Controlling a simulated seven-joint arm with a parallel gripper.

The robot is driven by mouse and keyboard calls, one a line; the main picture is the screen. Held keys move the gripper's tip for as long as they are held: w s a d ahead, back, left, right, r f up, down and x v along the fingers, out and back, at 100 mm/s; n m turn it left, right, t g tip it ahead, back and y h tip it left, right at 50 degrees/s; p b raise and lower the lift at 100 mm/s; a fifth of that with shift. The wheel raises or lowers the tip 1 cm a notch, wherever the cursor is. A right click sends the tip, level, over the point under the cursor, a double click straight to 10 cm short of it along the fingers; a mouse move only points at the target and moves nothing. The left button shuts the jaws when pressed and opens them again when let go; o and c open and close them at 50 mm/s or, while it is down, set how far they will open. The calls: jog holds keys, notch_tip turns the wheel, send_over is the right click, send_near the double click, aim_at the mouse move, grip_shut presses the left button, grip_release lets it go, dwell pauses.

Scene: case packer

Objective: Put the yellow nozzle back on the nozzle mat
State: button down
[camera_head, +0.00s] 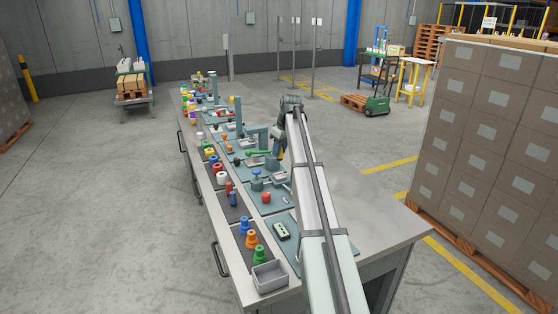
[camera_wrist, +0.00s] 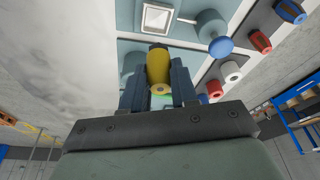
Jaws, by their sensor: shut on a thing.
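The yellow nozzle (camera_wrist: 158,72), with a dark end, is between the two fingers of my gripper (camera_wrist: 159,92) in the wrist view. A red nozzle (camera_head: 229,187) and a blue nozzle (camera_head: 233,199) stand on a dark mat (camera_head: 237,212), which looks like the nozzle mat, to the lower left of my gripper. The red nozzle (camera_wrist: 258,42) and blue nozzle (camera_wrist: 289,11) also show in the wrist view, right of the held nozzle.
A blue-topped fixture (camera_head: 256,181) stands between my gripper and the dark mat. Stepped blue, orange and green pieces (camera_head: 251,239) and a grey bin (camera_head: 269,276) are at the near end. The bench top (camera_head: 355,205) right of my arm is clear.

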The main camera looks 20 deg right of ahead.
jog(key=shift+w+a+r, duration=0.1)
jog(key=shift+a+r, duration=0.1)
jog(key=shift+r, duration=0.3)
jog(key=s+a+n, duration=0.2)
jog(key=s+a, duration=0.2)
jog(key=a, duration=0.7)
jog(key=s+a+n, duration=0.1)
jog(key=s+a, duration=0.3)
jog(key=a, duration=0.6)
jog(key=shift+n+g+y, duration=0.3)
jog(key=shift+n+y, duration=0.2)
jog(key=shift+n, duration=0.3)
jog(key=shift+s+a+f, duration=0.2)
jog(key=shift+s+f, duration=0.6)
jog(key=shift+f, duration=1.2)
jog(key=shift+s+a+f, duration=0.15)
jog(key=shift+s+f, duration=0.65)
jog(key=shift+f, duration=1.2)
jog(key=shift+s+a+f, duration=0.2)
jog(key=shift+s+f, duration=0.6)
jog(key=shift+f, duration=1.2)
jog(key=shift+f, duration=0.15)
jog(key=c, duration=0.9)
grip_release()
jog(key=shift+o, duration=0.2)
